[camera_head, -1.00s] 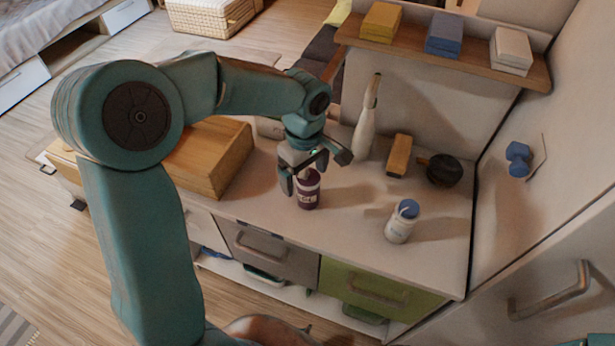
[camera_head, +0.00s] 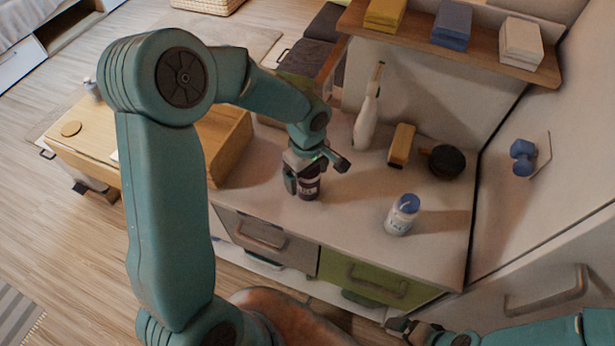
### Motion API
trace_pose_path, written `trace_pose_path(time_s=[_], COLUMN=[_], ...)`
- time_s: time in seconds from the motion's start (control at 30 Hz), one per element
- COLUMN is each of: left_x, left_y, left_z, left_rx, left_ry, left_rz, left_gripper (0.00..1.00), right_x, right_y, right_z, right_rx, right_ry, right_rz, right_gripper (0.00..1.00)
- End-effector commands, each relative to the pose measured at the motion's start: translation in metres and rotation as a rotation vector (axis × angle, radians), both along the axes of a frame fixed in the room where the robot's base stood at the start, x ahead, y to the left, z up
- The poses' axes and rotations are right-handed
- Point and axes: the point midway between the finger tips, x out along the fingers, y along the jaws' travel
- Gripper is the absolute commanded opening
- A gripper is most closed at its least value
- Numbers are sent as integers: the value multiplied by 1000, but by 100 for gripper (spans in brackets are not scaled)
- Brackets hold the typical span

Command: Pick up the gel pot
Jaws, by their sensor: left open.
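A dark purple pot with a pale label (camera_head: 309,188), which looks like the gel pot, stands upright on the white counter (camera_head: 350,222). My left gripper (camera_head: 307,172) is open and points down over it, with one finger at the pot's left side. The gripper hides the pot's top, and I cannot tell whether the fingers touch it. My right gripper (camera_head: 430,333) shows only at the bottom edge, low in front of the counter, and its jaws are unclear.
A white bottle with a blue cap (camera_head: 402,215) stands to the right. Behind are a tall white bottle (camera_head: 366,122), a wooden block (camera_head: 400,146) and a round black object (camera_head: 444,161). A wooden box (camera_head: 226,140) is at left. A shelf (camera_head: 480,60) overhangs the back.

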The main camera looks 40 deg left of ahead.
Motion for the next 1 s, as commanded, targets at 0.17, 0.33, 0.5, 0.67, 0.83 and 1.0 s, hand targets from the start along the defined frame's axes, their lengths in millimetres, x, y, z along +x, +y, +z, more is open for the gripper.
trace_pose_path(time_s=[0.17,0.33,0.5,0.67,0.83,1.0], left_x=[2,3,3,3,4,4], left_y=[1,2,2,2,2,2], left_z=[0,0,0,1,10,30], left_rx=[0,1,1,1,1,1], left_ry=[-1,0,-1,-1,-4,-6], left_rz=[1,1,1,0,0,1], left_gripper=[91,39,26,26,26,26], right_x=[0,0,0,0,0,0], right_y=[0,0,0,0,0,0], right_z=[0,0,0,-1,-5,-11], right_rx=[0,0,0,0,0,0], right_ry=[0,0,0,0,0,0], right_rz=[0,0,0,0,0,0], right_gripper=[95,95,95,95,95,95])
